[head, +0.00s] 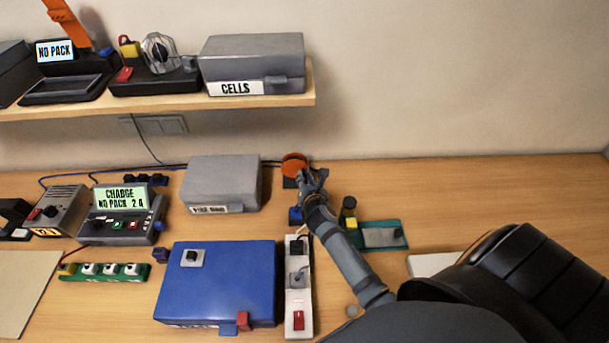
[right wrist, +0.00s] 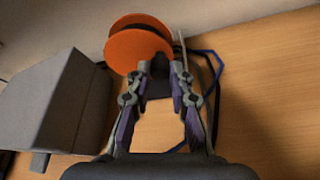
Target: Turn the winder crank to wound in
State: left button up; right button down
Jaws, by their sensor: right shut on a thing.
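The winder shows as an orange round spool (head: 294,165) at the back of the table, beside the grey box. In the right wrist view the orange spool (right wrist: 138,43) stands just beyond the fingertips, with a dark base part below it. My right gripper (head: 314,180) reaches it from the front right. In the right wrist view my right gripper (right wrist: 168,68) has its fingers shut on the winder crank, which they mostly hide. The crank's exact angle cannot be told. My left gripper is not in view.
A grey lidded box (head: 224,181) stands left of the winder. A blue case (head: 220,284) and a white power strip (head: 298,270) lie in front. A green board (head: 382,236) is right of my forearm. Dark and blue cables run behind. The back right table is clear.

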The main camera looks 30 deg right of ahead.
jog(key=shift+f+m+t+y, duration=0.2)
jog(key=shift+m+t+y, duration=0.1)
jog(key=shift+m, duration=0.2)
jog(key=c, duration=1.2)
grip_release()
jog(key=v, duration=1.2)
